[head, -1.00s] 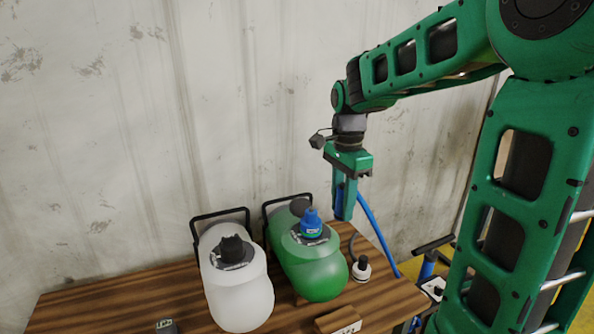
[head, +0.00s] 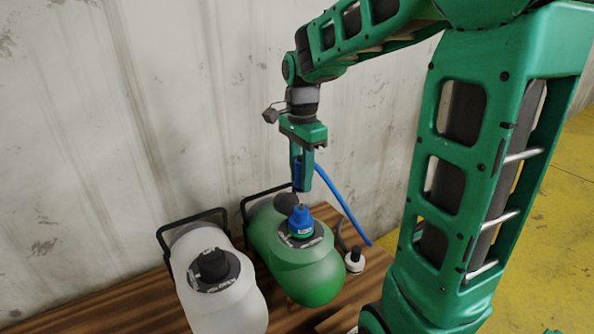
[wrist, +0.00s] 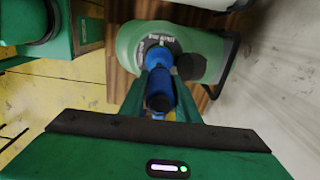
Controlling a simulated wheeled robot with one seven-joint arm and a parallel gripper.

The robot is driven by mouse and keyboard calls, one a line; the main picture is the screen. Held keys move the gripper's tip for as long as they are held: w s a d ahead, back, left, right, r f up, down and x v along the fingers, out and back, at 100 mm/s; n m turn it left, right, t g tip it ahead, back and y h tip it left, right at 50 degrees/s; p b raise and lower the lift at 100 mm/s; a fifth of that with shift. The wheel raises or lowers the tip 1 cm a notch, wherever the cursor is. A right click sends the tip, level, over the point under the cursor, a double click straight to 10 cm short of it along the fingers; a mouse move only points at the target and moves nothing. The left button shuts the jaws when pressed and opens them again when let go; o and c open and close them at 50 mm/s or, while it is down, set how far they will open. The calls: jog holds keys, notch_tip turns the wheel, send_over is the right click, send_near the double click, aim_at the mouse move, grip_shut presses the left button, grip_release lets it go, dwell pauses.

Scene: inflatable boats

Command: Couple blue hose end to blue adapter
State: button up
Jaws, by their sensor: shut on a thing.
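My gripper (head: 302,181) is shut on the blue hose end (head: 297,174) and holds it above the green vessel. The blue hose (head: 343,203) trails from the gripper down to the right. The blue adapter (head: 301,221) stands upright on top of the green vessel (head: 305,271), just below the fingertips with a small gap in the head view. In the wrist view the hose end (wrist: 160,88) lies between the fingers, and the adapter (wrist: 154,57) shows beyond it, partly overlapped. The wrist view does not tell whether they touch.
A white vessel (head: 222,306) with a black cap (head: 213,265) stands left of the green one. A black-and-white fitting (head: 354,261) stands to its right. The wooden table (head: 120,306) is bare at left; a pale wall (head: 90,120) rises behind.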

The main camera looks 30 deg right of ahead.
jog(key=shift+f, duration=2.2)
jog(key=shift+s+f, duration=0.1)
jog(key=shift+f, duration=0.8)
dwell(0.3)
jog(key=o, duration=1.1)
jog(key=shift+o, duration=0.2)
jog(key=shift+r, duration=0.1)
notch_tip(320, 180, up, 10)
jog(key=shift+r, duration=0.25)
